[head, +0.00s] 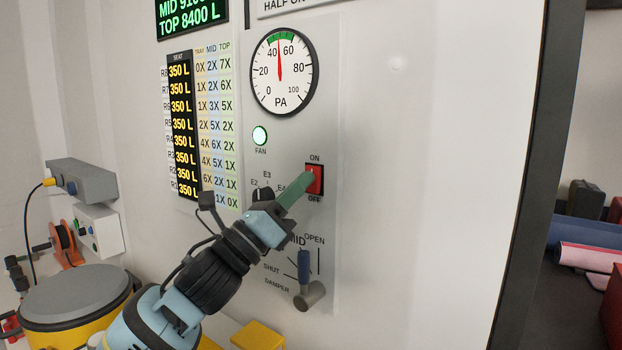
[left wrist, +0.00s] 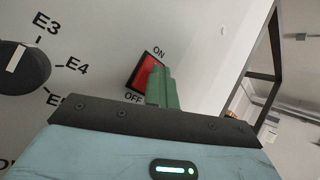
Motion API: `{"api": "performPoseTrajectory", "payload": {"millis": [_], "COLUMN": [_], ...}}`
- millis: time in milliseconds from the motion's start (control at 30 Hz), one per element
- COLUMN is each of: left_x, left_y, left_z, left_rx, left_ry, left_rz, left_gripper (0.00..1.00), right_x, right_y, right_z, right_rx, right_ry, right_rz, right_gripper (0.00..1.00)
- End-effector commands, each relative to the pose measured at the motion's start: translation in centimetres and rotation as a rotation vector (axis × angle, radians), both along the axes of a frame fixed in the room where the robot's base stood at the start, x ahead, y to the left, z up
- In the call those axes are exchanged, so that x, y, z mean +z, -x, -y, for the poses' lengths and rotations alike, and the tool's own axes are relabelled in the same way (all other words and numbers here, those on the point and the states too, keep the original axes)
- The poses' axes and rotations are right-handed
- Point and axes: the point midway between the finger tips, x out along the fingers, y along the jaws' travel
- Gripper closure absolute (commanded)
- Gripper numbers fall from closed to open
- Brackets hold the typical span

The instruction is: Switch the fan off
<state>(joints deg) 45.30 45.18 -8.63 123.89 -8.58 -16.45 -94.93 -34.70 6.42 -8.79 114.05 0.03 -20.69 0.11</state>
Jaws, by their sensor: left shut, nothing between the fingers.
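The fan switch (head: 316,181) is a red rocker in a dark frame on the wall panel, marked ON above and OFF below. It also shows in the left wrist view (left wrist: 149,72), partly hidden behind my fingers. My left gripper (head: 308,173) is shut and empty, its green fingertips at the rocker's upper left part. I cannot tell whether they touch it. The fingers show in the left wrist view too (left wrist: 162,86). The FAN lamp (head: 260,135) glows pale green. The PA gauge (head: 283,72) needle points between 40 and 60, in the green band. My right gripper is not in view.
Below the switch is the damper lever (head: 304,262) with a blue grip. The selector knob (left wrist: 24,66) with E3 and E4 marks is left of the switch. A yellow drum with a grey lid (head: 75,297) stands at lower left. The panel right of the switch is bare.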

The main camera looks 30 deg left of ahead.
Motion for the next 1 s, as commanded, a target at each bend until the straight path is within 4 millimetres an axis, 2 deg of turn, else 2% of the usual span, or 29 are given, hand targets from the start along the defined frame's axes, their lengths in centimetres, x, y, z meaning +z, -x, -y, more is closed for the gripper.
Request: {"api": "performPoseTrajectory", "payload": {"millis": [433, 1000], "left_x": [-0.4, 0.6], "left_y": [0.4, 5.0], "left_z": [0.0, -0.3], "left_rx": [0.000, -0.003], "left_ry": [0.000, -0.002], "left_rz": [-0.010, -0.003], "left_gripper": [1.00, 1.00], "right_x": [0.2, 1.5], "right_y": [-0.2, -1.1], "right_z": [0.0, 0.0], "right_rx": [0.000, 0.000], "right_ry": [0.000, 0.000], "right_rz": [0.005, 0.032], "right_gripper": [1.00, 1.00]}}
